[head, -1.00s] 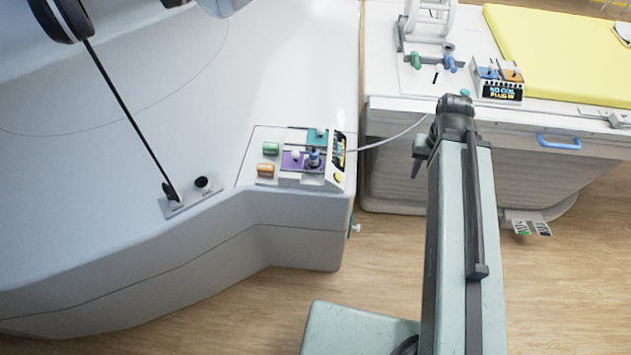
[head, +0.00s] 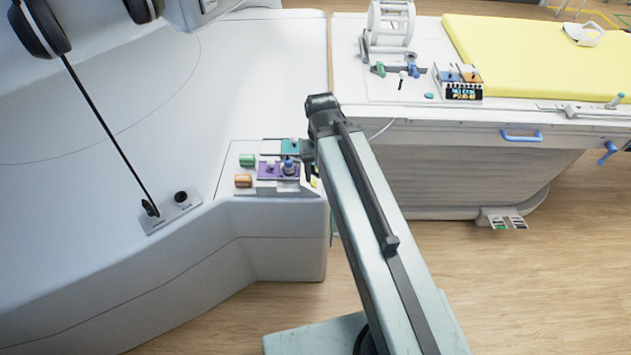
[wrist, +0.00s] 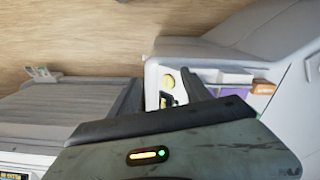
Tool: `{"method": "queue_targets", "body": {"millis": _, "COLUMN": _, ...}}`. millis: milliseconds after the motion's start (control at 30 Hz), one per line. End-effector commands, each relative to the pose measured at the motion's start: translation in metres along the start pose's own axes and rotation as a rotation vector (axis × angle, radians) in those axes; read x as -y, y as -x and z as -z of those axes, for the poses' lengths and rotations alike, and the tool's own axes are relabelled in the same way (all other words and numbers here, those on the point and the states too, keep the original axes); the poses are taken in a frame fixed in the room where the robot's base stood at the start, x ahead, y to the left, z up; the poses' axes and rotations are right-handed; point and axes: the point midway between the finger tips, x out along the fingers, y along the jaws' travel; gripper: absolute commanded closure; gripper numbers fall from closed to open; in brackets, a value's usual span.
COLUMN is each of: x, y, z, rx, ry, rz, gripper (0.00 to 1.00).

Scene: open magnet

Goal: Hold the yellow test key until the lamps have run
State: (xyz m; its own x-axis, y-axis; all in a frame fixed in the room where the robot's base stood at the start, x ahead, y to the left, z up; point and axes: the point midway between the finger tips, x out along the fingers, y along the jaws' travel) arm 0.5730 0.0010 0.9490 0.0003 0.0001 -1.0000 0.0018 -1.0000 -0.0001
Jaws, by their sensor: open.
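The yellow test key (wrist: 168,81) is a round button on the white end face of the control box, seen in the wrist view between my gripper's fingers. In the head view only a sliver of the yellow key (head: 314,183) shows beside my arm. My gripper (wrist: 165,90) is open and empty, with its dark fingers pointing towards the box. In the head view my gripper (head: 308,172) is at the box's right end, partly hidden by my arm. Whether it touches the box cannot be told. A small dark display (wrist: 168,100) beside the key is partly covered.
The control box (head: 228,187) also carries a green block (head: 247,160), an orange block (head: 243,181) and a purple plate (head: 268,171) with knobs. A patient table with a yellow mattress (head: 540,55) stands to the right. The wooden floor (head: 540,285) in front is clear.

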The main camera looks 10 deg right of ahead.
Motion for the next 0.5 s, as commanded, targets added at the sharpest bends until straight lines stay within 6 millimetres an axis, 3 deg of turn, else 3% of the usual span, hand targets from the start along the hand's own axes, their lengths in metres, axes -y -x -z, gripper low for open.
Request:
{"method": "queue_targets", "body": {"millis": 333, "x": 0.0002, "y": 0.0, "z": 0.0, "rx": 0.0, "ry": 0.0, "rz": 0.0, "gripper": 0.44}}
{"method": "queue_targets", "body": {"millis": 367, "x": 0.0002, "y": 0.0, "z": 0.0, "rx": 0.0, "ry": 0.0, "rz": 0.0, "gripper": 0.49}}
{"method": "queue_targets", "body": {"millis": 500, "x": 0.0002, "y": 0.0, "z": 0.0, "rx": 0.0, "ry": 0.0, "rz": 0.0, "gripper": 0.88}}
